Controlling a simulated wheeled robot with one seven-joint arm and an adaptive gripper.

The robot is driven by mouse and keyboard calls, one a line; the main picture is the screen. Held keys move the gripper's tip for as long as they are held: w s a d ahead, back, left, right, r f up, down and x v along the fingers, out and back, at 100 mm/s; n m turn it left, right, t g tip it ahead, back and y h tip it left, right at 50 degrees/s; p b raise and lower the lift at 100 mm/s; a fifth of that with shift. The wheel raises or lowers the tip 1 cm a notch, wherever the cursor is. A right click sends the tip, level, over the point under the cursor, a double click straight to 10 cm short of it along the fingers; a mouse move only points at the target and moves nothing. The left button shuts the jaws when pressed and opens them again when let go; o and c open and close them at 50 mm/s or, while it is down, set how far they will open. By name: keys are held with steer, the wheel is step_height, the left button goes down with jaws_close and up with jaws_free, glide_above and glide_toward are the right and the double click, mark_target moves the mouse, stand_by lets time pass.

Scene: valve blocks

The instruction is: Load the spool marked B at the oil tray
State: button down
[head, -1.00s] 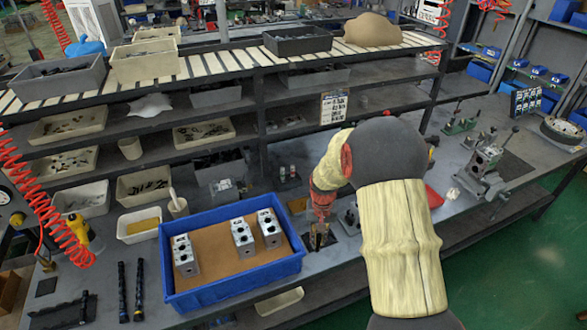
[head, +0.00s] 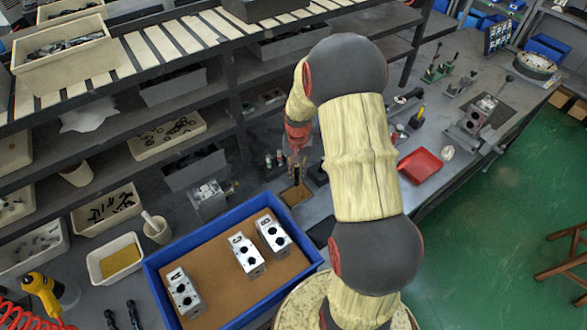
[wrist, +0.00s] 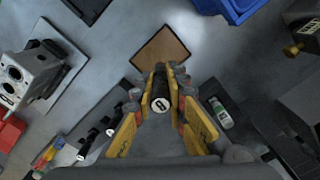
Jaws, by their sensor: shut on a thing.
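My gripper (wrist: 160,100) has its yellow fingers closed around a dark spool (wrist: 160,84), whose pale end disc faces the wrist camera. The disc carries a dark mark that I cannot read for certain. The brown square oil tray (wrist: 172,46) lies on the bench just beyond the spool in the wrist view. In the head view my gripper (head: 297,160) is over the bench behind the blue crate, with the brown oil tray (head: 295,196) just below it in the picture. More dark spools with pale ends (wrist: 110,130) stand left of my gripper in the wrist view.
The blue crate (head: 158,285) holds three lettered valve blocks (head: 272,236). A valve block in a fixture (head: 472,122) and a red tray (head: 420,165) are on the right part of the bench. Shelves with bins stand behind.

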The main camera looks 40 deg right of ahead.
mark_target(297, 185)
steer(key=shift+f+b, duration=1.75)
steer(key=shift+f, duration=1)
steer(key=shift+f, duration=0.6)
steer(key=shift+r, duration=0.15)
steer(key=shift+r+p, duration=2.2)
steer(key=shift+r, duration=1.25)
